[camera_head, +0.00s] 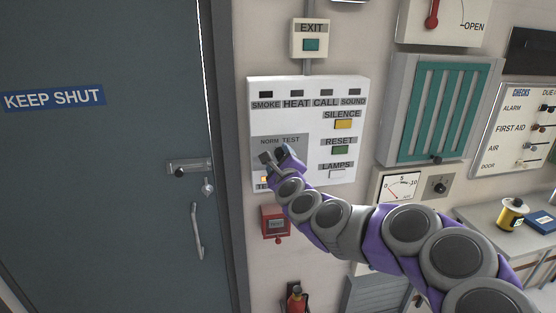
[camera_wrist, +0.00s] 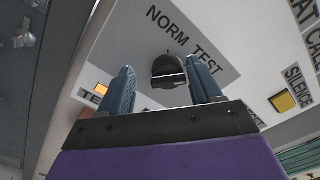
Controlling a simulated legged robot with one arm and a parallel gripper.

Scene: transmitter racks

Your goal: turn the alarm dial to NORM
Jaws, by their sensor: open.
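My gripper (camera_wrist: 164,76) is open and empty, and I see no contact with the dial. The NORM label (camera_wrist: 167,25) is left of the TEST label (camera_wrist: 207,58). In the head view my gripper (camera_head: 277,157) covers the dial. Which mark the dial points at is unclear.
An amber lamp (camera_wrist: 102,89) is lit beside a partly hidden label. SILENCE (camera_head: 343,124), RESET (camera_head: 340,150) and LAMPS (camera_head: 337,173) buttons sit on the panel's right. A red box (camera_head: 275,223) is below the panel. A closed door (camera_head: 110,200) stands left.

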